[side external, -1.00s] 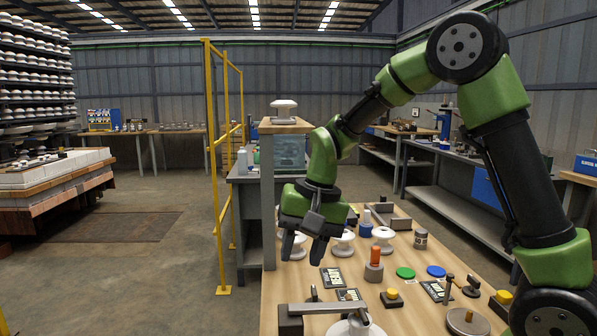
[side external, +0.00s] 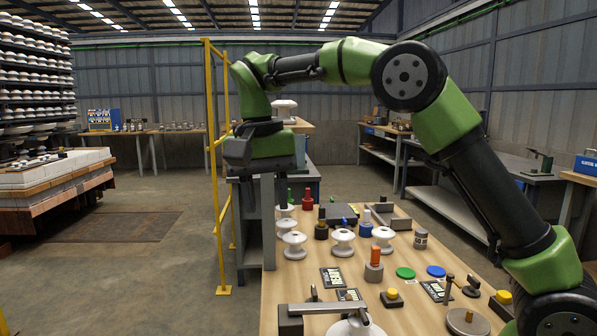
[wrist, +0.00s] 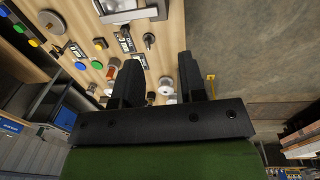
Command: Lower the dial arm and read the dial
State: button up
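The grey dial arm (side external: 322,308) extends from a dark block (side external: 290,321) at the front of the wooden table, over a white insulator (side external: 355,327). The picture's lower edge cuts off this insulator. A grey arm (wrist: 130,14) also shows at the top of the wrist view. I cannot make out a dial face or reading. My gripper (wrist: 159,62) is open, with its two dark fingers apart and nothing held between them. In the side view it is high at the far left of the table, well away from the dial arm, and its fingers are not clear.
White insulators (side external: 342,242) stand mid-table, near an orange-topped peg (side external: 375,262). Green (side external: 405,273) and blue discs, dark label plates and a yellow button (side external: 391,293) lie nearer. A yellow railing (side external: 217,170) stands at the left, close to my gripper. Space above the table is largely clear.

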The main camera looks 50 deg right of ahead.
jog(key=s+r+n+t+y, duration=0.1)
jog(key=s+r+n, duration=0.1)
jog(key=s+r, duration=0.2)
jog(key=shift+s+d+t, duration=0.4)
jog(key=shift+s+d, duration=0.05)
jog(key=shift+s, duration=0.25)
jog(key=m+y, duration=0.1)
jog(key=m, duration=0.1)
send_near(365, 315)
jog(key=shift+w+a+f, duration=0.1)
jog(key=shift+a+f, duration=0.05)
jog(key=shift+f, duration=1.25)
jog(key=shift+w+a+f, duration=0.1)
jog(key=shift+a+f, duration=0.05)
jog(key=shift+f, duration=1.25)
jog(key=shift+w+a+f, duration=0.1)
jog(key=shift+a+f, duration=0.05)
jog(key=shift+f, duration=1.25)
jog(key=shift+r, duration=0.1)
grip_shut()
